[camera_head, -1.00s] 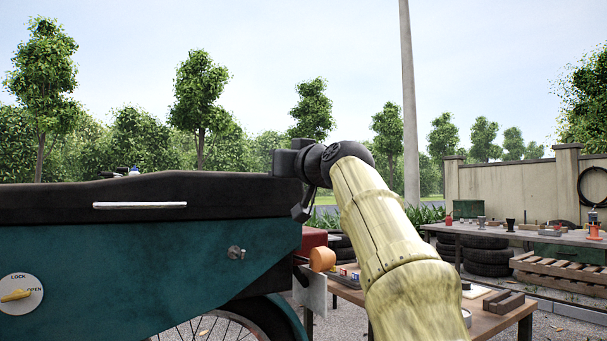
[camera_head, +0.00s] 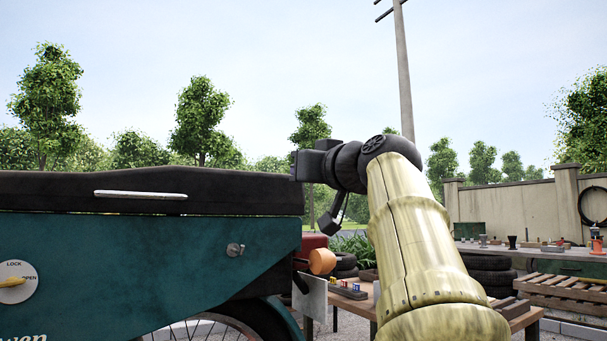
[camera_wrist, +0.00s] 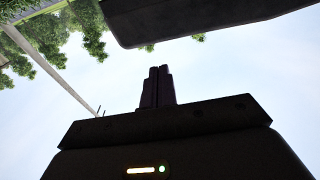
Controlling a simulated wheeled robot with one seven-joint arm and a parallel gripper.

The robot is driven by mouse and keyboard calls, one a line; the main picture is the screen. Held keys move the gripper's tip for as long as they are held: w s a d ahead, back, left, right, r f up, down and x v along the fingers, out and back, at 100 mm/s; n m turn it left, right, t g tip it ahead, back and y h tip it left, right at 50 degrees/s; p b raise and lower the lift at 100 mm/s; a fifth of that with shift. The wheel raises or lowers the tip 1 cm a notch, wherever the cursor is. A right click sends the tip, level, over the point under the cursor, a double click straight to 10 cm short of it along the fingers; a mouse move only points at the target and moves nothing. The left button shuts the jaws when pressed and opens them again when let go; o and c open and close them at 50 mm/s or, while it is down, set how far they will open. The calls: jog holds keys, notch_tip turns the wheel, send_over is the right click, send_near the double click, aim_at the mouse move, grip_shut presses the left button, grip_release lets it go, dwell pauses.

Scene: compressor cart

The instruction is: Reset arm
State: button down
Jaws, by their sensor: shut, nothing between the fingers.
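My gripper (camera_wrist: 158,72) is in the wrist view with its two dark fingers together and nothing between them. In the head view my arm reaches up from the lower right, and its black wrist end is beside the right end of the cart's black lid (camera_head: 150,192). The fingers themselves are hard to make out there. The teal cart body (camera_head: 130,265) is below the lid. It bears a round lock dial with a yellow lever (camera_head: 12,282), at the left edge. The dark lid underside (camera_wrist: 200,18) also crosses the top of the wrist view.
An orange round knob (camera_head: 322,261) and a grey plate (camera_head: 311,296) stick out at the cart's right end. A wooden bench (camera_head: 520,315) with small items is behind my arm. Tyres and a pallet (camera_head: 560,292) are at the right. Open sky is above.

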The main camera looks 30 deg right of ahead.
jog(key=shift+s+d, duration=0.1)
